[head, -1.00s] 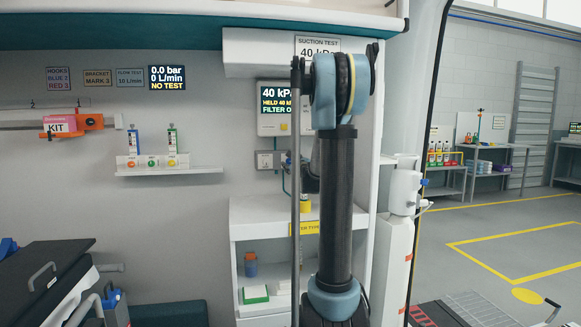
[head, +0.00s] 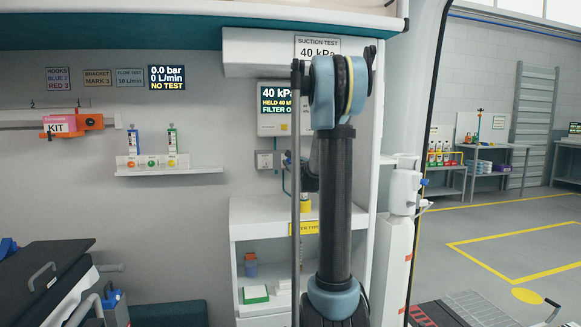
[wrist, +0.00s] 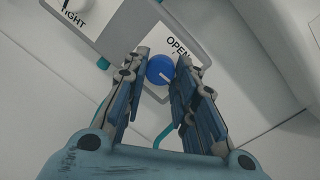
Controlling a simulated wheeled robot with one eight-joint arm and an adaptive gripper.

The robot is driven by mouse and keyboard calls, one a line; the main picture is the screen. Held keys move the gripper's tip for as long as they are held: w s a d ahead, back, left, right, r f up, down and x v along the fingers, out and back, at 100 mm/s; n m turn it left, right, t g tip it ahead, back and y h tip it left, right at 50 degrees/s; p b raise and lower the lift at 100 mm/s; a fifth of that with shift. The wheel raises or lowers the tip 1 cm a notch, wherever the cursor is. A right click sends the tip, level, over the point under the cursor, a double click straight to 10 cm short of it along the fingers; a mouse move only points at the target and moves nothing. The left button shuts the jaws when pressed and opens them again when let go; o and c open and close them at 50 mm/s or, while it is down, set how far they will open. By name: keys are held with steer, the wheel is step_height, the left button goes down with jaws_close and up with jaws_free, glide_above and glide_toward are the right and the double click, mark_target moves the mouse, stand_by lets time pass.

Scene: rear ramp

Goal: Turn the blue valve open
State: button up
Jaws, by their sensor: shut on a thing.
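The blue valve (wrist: 160,69) is a round knob with a short white mark pointing to its lower right in the wrist view. It sits on a light plate with the word OPEN (wrist: 178,46) printed at its upper right. My gripper (wrist: 162,66) has one finger on each side of the knob and is shut on it. In the head view my arm hides the valve and most of my gripper (head: 308,178).
A second grey fitting (wrist: 78,8) marked TIGHT is at the upper left of the wrist view. In the head view a suction display (head: 274,108) reads 40 kPa above a white shelf unit (head: 265,215). A white post (head: 397,235) stands right of my arm.

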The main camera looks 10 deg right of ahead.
steer(key=shift+n, duration=0.3)
steer(key=n, duration=0.3)
steer(key=shift+r+n, duration=0.1)
steer(key=shift+n, duration=0.2)
steer(key=n, duration=0.4)
steer(key=shift+a+g+h, duration=0.1)
steer(key=shift+g+h, duration=0.2)
steer(key=shift+g, duration=0.1)
steer(key=n, duration=0.4)
steer(key=shift+s+a+r+h, duration=0.1)
steer(key=shift+h, duration=0.2)
steer(key=shift+n+h, duration=0.3)
steer(key=shift+n, duration=1.5)
steer(key=o, duration=1.1)
steer(key=shift+c, duration=0.2)
